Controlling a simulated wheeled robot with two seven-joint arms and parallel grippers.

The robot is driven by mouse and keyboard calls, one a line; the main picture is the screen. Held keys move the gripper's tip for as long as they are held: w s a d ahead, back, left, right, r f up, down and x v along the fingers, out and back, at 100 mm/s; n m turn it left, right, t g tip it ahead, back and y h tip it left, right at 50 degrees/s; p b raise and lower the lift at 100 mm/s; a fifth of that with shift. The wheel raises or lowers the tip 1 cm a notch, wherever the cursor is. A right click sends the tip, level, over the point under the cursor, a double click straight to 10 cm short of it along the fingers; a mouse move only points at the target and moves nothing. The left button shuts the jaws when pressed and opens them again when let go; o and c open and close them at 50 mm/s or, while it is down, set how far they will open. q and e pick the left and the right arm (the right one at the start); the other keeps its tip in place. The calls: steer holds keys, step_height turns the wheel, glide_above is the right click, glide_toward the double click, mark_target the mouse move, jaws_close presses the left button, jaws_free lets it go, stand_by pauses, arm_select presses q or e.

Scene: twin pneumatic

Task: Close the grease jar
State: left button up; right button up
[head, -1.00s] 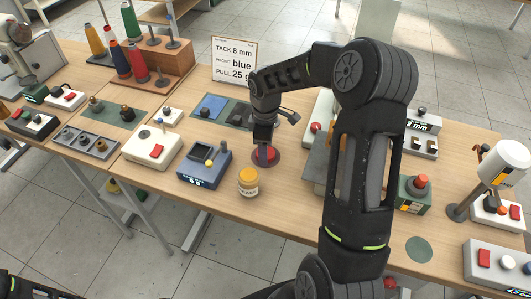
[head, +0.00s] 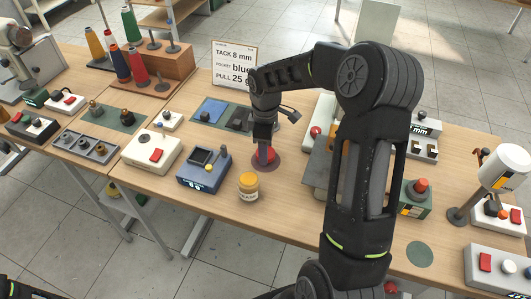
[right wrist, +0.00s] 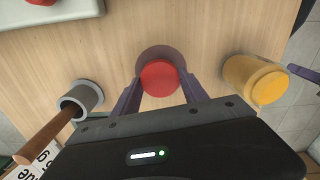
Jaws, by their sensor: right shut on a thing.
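My right gripper (right wrist: 161,88) points down and is shut on a round red piece (right wrist: 160,77), which looks like a lid. The red piece (head: 265,156) is at a dark red round mat (head: 274,164), behind and slightly right of the jar. I cannot tell whether it touches the mat. My left gripper is out of view.
A blue device (head: 204,171) stands left of the jar. A sign (head: 234,64) stands behind a dark mat with a blue patch (head: 209,110). My right arm hides part of the table's right side. Bare table lies around the jar and mat.

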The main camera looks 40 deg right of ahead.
step_height(320, 180, up, 8)
steer(key=shift+b, duration=0.3)
stand_by(0.5)
